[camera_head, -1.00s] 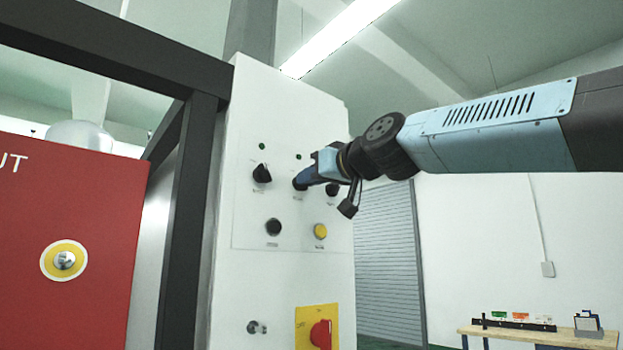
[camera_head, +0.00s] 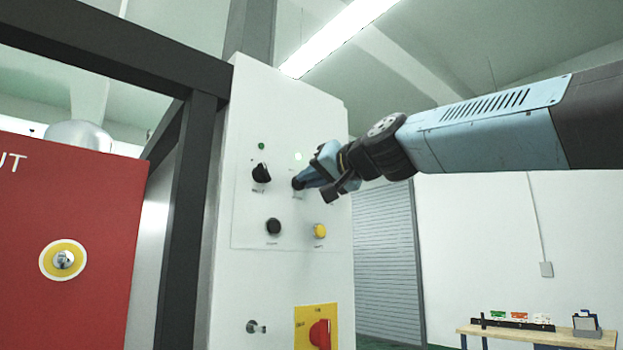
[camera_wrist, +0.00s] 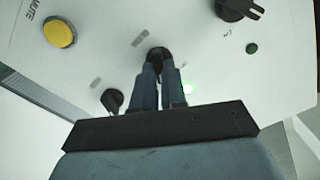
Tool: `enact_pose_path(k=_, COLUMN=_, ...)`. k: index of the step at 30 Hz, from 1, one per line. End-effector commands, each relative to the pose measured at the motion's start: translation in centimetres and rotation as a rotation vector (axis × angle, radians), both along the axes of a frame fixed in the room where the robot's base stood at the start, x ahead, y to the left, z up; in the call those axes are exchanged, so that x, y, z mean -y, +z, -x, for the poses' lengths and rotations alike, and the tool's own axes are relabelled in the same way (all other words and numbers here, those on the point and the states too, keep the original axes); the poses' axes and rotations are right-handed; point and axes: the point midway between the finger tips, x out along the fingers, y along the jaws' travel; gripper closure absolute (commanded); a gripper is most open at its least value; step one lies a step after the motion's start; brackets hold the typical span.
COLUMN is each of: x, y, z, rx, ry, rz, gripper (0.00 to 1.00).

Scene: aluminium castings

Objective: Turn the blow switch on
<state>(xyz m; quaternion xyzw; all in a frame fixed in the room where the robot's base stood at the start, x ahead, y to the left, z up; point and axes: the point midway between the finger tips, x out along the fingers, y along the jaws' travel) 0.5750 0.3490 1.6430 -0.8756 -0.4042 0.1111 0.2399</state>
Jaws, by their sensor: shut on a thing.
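A white control panel (camera_head: 281,285) carries black rotary switches in its upper row. My gripper (camera_head: 301,183) is shut on the middle black switch (camera_wrist: 156,54), with one finger on either side of its handle in the wrist view.
A left black switch (camera_head: 261,173) has a dark green lamp (camera_head: 261,146) above it. Another black switch (camera_wrist: 112,100) sits close beside my fingers. Below are a black button (camera_head: 273,227), a yellow button (camera_head: 319,231) and a red rotary handle (camera_head: 320,334) on a yellow plate.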

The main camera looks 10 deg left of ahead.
Motion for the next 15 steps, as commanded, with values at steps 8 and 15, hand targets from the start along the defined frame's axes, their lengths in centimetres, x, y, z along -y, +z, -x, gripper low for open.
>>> enact_pose_path(k=8, x=0.15, y=0.02, z=-0.13, rx=-0.002, ry=-0.004, rz=-0.003, gripper=1.0)
enact_pose_path(k=15, x=0.14, y=0.02, z=-0.12, rx=-0.003, ry=-0.003, rz=-0.003, gripper=0.75)
